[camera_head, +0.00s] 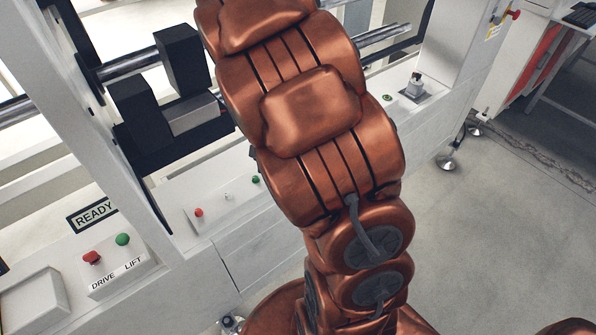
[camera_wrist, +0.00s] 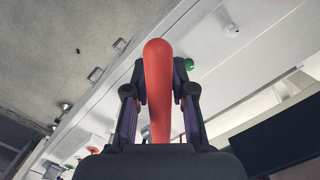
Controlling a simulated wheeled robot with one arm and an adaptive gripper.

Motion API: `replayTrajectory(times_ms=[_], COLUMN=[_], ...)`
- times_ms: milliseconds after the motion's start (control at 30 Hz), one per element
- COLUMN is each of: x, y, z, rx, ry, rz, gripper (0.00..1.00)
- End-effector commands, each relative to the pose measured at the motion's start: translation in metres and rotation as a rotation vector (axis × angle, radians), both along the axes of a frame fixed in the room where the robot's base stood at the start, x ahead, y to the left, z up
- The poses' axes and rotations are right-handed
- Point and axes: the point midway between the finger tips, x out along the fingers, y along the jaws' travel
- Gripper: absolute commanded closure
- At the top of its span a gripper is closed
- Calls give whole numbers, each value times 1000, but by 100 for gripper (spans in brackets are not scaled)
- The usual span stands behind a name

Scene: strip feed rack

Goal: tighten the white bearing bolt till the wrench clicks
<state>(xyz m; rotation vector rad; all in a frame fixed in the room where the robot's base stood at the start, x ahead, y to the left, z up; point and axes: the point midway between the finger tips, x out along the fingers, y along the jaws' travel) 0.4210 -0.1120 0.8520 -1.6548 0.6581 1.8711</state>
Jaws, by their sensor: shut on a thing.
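My gripper (camera_wrist: 158,92) is shut on a long red handle (camera_wrist: 158,75), which stands between its two dark fingers in the wrist view. The handle looks like the wrench's grip; its working end is not visible. In the head view my copper-coloured arm covers the middle of the frame and hides the gripper and the handle. I cannot make out the white bearing bolt for certain in either view. A small white round part (camera_wrist: 231,30) shows on the pale panel at the upper right of the wrist view.
Black blocks (camera_head: 183,60) sit around a steel shaft (camera_head: 130,66) on the rack at left. A READY sign (camera_head: 92,214) and a DRIVE/LIFT button box (camera_head: 118,264) are on the white frame. A small grey fitting (camera_head: 415,86) stands beyond my arm.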

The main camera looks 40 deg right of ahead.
Motion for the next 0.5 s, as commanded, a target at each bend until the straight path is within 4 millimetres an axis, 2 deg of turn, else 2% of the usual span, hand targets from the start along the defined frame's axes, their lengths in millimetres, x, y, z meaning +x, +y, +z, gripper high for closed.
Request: replayTrajectory(times_ms=[33,233,500], x=[11,38,58], y=[12,52,89], z=[-2,9,24], rx=[0,1,2], ry=[-8,-8,-3], rz=[83,382,666], gripper=[100,100,100])
